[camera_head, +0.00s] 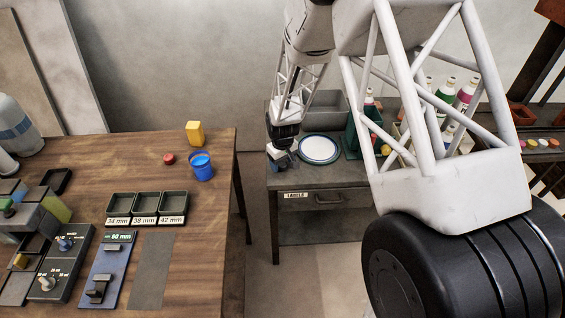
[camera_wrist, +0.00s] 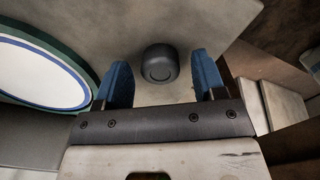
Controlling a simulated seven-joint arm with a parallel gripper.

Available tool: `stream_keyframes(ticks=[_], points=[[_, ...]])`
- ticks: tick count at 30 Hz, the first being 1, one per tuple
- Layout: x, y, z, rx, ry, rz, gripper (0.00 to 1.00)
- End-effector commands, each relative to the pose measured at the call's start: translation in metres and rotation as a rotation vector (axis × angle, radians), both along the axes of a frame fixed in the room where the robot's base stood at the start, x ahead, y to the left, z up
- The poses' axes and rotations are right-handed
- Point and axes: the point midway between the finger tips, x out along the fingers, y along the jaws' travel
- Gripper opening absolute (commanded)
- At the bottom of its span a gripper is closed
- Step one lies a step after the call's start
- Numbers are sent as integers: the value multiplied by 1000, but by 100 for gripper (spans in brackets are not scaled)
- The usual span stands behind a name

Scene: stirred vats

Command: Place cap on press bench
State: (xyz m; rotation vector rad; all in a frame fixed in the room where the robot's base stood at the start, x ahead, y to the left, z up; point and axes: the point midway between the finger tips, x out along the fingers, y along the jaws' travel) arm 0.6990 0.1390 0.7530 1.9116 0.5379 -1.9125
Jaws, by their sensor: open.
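A small dark grey round piece (camera_wrist: 158,63), which looks like the cap, rests on a light grey surface in the wrist view. It lies between and just beyond my two blue fingertips, with a gap on both sides. My gripper (camera_wrist: 160,75) is open and empty. In the head view my gripper (camera_head: 281,160) is low over the left end of the grey bench with the "LABELS" drawer (camera_head: 345,182); I cannot make out the cap there. No bench is marked as the press bench, so I cannot tell which one it is.
A white round plate with a blue-green rim (camera_head: 320,149) lies right of my gripper, with a grey bin (camera_head: 325,108) behind. Several bottles (camera_head: 466,92) stand farther right. The wooden table (camera_head: 120,160) holds a blue cup (camera_head: 202,168), a yellow container (camera_head: 195,133) and size-marked trays (camera_head: 147,206).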

Motion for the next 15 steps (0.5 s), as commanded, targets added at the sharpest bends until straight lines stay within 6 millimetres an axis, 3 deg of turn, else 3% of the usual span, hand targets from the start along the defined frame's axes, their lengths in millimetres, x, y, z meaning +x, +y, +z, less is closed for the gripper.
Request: stream_keyframes(ticks=[8, 15], points=[[1, 0, 19, 0, -2, 0, 64], [1, 0, 54, 1, -4, 0, 64]])
